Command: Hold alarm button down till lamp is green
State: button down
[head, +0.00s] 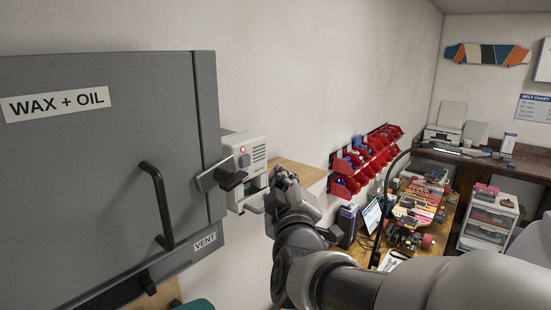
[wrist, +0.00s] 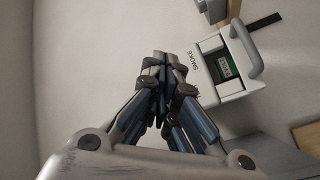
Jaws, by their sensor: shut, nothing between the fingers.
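The alarm unit (head: 258,152) is a white wall box just right of the grey cabinet in the head view. Its small lamp (head: 242,150) glows red. In the wrist view, a white housing marked "SMOKE" (wrist: 205,82) lies right of the fingertips, with a dark recess holding a green labelled part (wrist: 226,66). I cannot make out the button for certain. My gripper (head: 283,178) is shut and empty, to the right of the alarm unit; its closed tips (wrist: 164,60) appear apart from the housing in the wrist view.
The grey "WAX + OIL" cabinet (head: 90,150), with a black handle (head: 160,205), stands close on the left. A dark latch (head: 231,180) juts in front of the alarm unit. Red bins (head: 375,155) hang farther right.

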aim_at(257, 170)
jog(key=w+a+p, duration=0.1)
jog(key=w+a, duration=0.2)
jog(key=a, duration=0.2)
jog(key=shift+w, duration=0.4)
dwell(1.2)
jog(key=shift+w+a, duration=0.25)
jog(key=shift+a, duration=0.05)
jog(key=shift+w+a+p, duration=0.25)
jog(key=shift+a+p, duration=0.05)
dwell(0.7)
jog(key=shift+d, duration=0.1)
dwell(1.9)
jog(key=shift+s+d+b, duration=0.4)
jog(key=shift+s+d, duration=0.15)
jog(key=shift+d, duration=0.05)
jog(key=shift+s+d+b, duration=0.5)
jog(key=shift+s+d, duration=0.3)
jog(key=shift+d, duration=0.2)
jog(key=shift+s+d+b, duration=0.45)
jog(key=shift+s+d, duration=0.3)
jog(key=shift+d, duration=0.2)
